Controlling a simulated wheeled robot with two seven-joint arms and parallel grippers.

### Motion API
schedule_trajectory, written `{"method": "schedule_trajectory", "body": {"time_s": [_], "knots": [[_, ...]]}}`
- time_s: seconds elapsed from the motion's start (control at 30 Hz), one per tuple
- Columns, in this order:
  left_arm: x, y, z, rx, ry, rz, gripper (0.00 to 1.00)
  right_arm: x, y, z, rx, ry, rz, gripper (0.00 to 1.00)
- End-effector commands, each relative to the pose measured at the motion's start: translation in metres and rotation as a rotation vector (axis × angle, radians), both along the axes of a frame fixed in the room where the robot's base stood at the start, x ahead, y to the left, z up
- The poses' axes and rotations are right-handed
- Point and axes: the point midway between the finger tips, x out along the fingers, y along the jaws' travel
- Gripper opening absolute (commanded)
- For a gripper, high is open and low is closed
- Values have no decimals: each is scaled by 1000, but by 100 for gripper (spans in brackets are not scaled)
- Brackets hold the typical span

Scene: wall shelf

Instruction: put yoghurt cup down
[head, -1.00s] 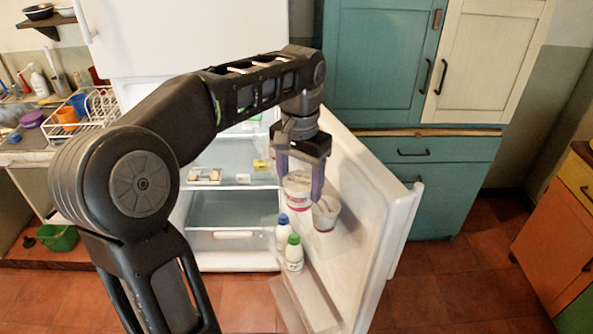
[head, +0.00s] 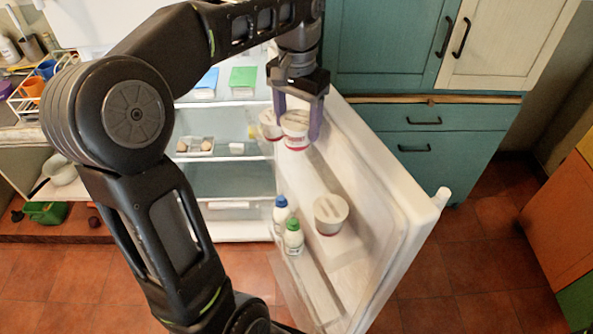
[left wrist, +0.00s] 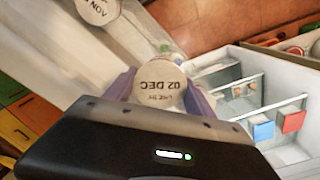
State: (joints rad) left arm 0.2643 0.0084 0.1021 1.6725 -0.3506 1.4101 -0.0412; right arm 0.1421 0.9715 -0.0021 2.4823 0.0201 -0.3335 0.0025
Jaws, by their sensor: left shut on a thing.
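My left gripper (head: 298,132) is shut on a white yoghurt cup (head: 295,126) with a red band, held upright in the air beside the open fridge door's inner side. In the left wrist view its lid, printed "02 DEC" (left wrist: 160,84), lies between the purple fingers. A second cup (head: 331,212) stands on the door shelf below. A third pale cup (head: 269,122) shows just left of the held one, partly hidden by a finger; what it rests on cannot be told. Another printed lid (left wrist: 97,9) shows in the left wrist view. My right gripper is not in view.
The open fridge door (head: 400,222) has a clear-walled lower shelf with a blue-capped bottle (head: 281,212) and a green-capped bottle (head: 293,238). Fridge shelves hold eggs (head: 194,146) and blue and green packs. Teal cabinets (head: 420,150) stand behind the door. Floor to the right is clear.

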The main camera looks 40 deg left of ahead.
Motion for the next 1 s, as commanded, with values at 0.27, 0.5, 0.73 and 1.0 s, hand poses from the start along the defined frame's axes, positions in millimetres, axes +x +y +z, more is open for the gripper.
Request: {"method": "schedule_trajectory", "body": {"time_s": [0.27,0.5,0.73,1.0], "knots": [[0,1,-37,0,3,2,17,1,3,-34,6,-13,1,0],[0,0,-61,0,3,1,17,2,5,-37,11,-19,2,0],[0,0,-62,0,1,0,17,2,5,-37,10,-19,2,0],[0,0,-84,0,5,0,17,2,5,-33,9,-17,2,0]]}}
